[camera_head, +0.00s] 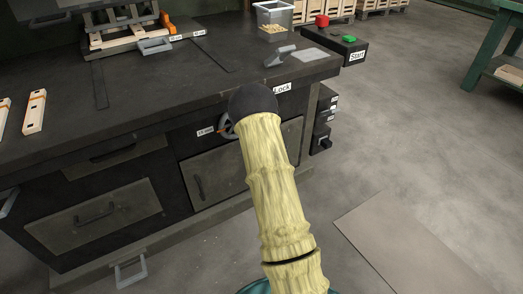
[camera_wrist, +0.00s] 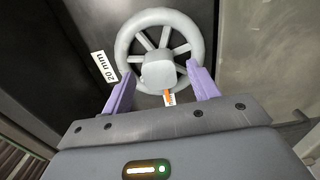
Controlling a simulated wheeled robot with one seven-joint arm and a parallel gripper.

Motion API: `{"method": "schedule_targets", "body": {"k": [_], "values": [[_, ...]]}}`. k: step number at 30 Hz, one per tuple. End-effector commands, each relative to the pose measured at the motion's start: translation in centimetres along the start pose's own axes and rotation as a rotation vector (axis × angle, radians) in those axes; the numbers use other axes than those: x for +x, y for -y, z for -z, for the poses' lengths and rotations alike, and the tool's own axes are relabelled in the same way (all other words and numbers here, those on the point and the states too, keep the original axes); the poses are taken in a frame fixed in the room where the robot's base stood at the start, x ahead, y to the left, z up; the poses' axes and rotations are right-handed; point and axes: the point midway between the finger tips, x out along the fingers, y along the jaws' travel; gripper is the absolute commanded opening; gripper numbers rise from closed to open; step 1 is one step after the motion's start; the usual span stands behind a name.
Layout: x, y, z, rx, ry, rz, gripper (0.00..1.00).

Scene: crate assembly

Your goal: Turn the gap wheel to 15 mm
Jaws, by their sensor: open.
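The gap wheel (camera_wrist: 196,38) is a grey spoked handwheel with a blocky hub, on the dark front of the bench, in the wrist view. An orange pointer (camera_wrist: 167,93) shows just below the hub, by a small white tag too small to read. A label reading "20 mm" (camera_wrist: 104,67) is left of the wheel. My gripper (camera_wrist: 160,73) is open, its two purple fingers on either side of the hub, over the lower part of the wheel. Contact cannot be told. In the head view the wheel (camera_head: 225,127) is mostly hidden by my arm, and my gripper is hidden.
The workbench (camera_head: 140,105) has drawers and doors below. A "Lock" label (camera_head: 282,88) is on its edge, right of the wheel. A black box with red and green buttons and a "Start" label (camera_head: 357,56) stands at the right. The floor at right is open.

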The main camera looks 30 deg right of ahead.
Motion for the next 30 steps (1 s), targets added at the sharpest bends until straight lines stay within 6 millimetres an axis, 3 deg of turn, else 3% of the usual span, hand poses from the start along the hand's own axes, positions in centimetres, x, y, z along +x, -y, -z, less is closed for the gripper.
{"method": "schedule_targets", "body": {"k": [21,25,30], "values": [[-13.9,0.1,0.0,0.003,0.002,0.005,0.60],[-15.3,0.1,0.0,0.001,0.002,0.004,0.60],[-15.7,0.0,0.1,0.001,-0.002,0.001,0.60]]}}
